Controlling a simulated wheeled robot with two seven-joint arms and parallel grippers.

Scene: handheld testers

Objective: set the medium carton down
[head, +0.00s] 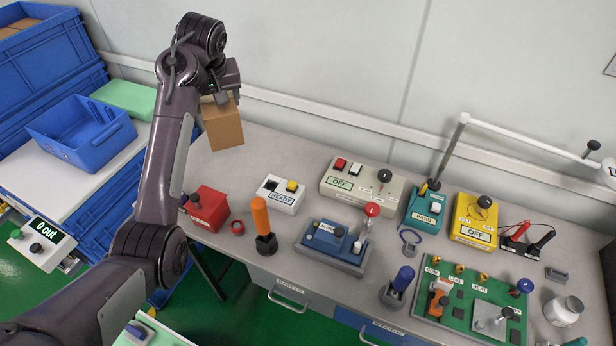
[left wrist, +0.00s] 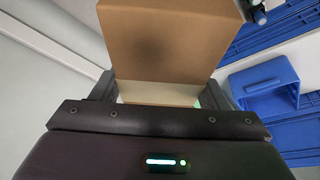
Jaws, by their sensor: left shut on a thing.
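The medium carton (head: 222,126) is a plain brown box. My left gripper (head: 222,92) is shut on it near its top and holds it above the back left corner of the grey bench (head: 262,150). In the left wrist view the carton (left wrist: 165,45) fills the upper middle, with a pale band across its near part. The left gripper's fingers (left wrist: 163,92) lie on both sides of it. Whether its bottom touches the bench cannot be told for sure. My right gripper is not in view.
The bench holds a red box (head: 207,207), a READY box (head: 281,194), an OFF box (head: 358,181) and several other testers. The bench's back left corner is mostly clear.

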